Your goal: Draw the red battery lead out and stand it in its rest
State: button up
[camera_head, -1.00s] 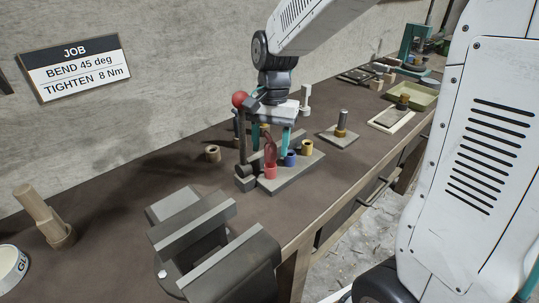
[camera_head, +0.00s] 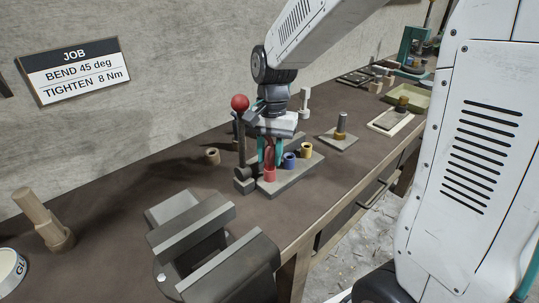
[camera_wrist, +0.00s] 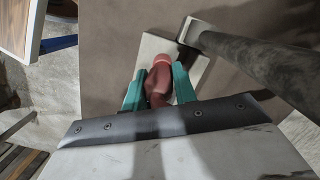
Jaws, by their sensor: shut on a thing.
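The red battery lead (camera_wrist: 157,82) stands between the teal fingers of my gripper (camera_wrist: 160,88) in the wrist view. My gripper is shut on it. In the head view my gripper (camera_head: 270,152) points down, and the lead (camera_head: 269,157) shows between the fingers just above a red socket (camera_head: 270,175). The lead's lower end looks to be at or in that socket; I cannot tell how deep. I cannot tell which holder is the lead's rest.
A dark lever with a red ball (camera_head: 240,102) stands close left of my gripper. Its bar (camera_wrist: 255,62) crosses the wrist view's upper right. A grey vise (camera_head: 200,240) is in front. A tan ring (camera_head: 213,156) stands behind left.

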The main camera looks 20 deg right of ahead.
notch_tip(320, 180, up, 28)
grip_shut()
jog(key=shift+o, duration=2)
grip_release()
grip_shut()
jog(key=shift+a, duration=0.1)
